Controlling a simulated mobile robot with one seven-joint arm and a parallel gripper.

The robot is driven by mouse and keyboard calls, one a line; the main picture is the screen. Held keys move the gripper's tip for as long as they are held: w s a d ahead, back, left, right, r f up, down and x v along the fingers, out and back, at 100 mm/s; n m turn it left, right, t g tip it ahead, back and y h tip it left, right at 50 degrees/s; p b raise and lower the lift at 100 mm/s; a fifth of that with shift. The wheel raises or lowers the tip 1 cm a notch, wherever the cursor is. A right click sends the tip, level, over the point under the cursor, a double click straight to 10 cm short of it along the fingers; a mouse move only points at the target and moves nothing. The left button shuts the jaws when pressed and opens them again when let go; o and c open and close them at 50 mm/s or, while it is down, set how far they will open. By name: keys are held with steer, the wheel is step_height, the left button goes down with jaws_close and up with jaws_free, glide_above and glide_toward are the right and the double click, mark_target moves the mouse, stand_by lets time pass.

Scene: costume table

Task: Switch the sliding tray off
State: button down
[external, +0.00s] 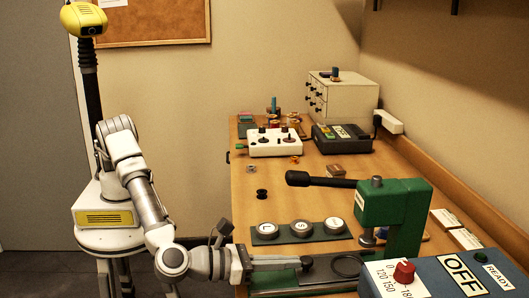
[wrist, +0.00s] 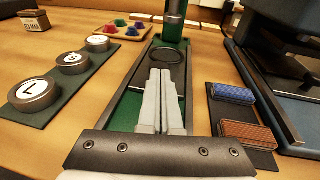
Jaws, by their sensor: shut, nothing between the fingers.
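A long, narrow tray with a green bed and grey rails (wrist: 127,108) runs away from me in the wrist view. A black ring (wrist: 168,56) lies at its far part, near the foot of a green press (wrist: 174,22). In the external view the press (external: 392,218) has a black lever, and the ring (external: 347,265) shows below it. My gripper (wrist: 161,72) is shut and empty, its fingers over the tray, pointing toward the ring. In the external view my gripper (external: 305,262) reaches in from the left. I cannot tell whether the fingers touch the tray.
Round lettered discs on a dark strip (wrist: 43,122) lie left of the tray. Blue and brown blocks (wrist: 246,133) sit on its right. A blue-grey box (external: 430,280) with a red knob (external: 404,272) and signs reading OFF and READY stands at the front right.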

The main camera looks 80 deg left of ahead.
mark_target(306, 261)
steer(key=x, duration=0.3)
steer(key=shift+w+d+r, duration=0.25)
steer(key=shift+w, duration=0.25)
steer(key=shift+a+r, duration=0.1)
steer(key=p+v, duration=0.2)
steer(key=v, duration=1.2)
steer(key=shift+s+p, duration=0.2)
steer(key=shift+p, duration=0.1)
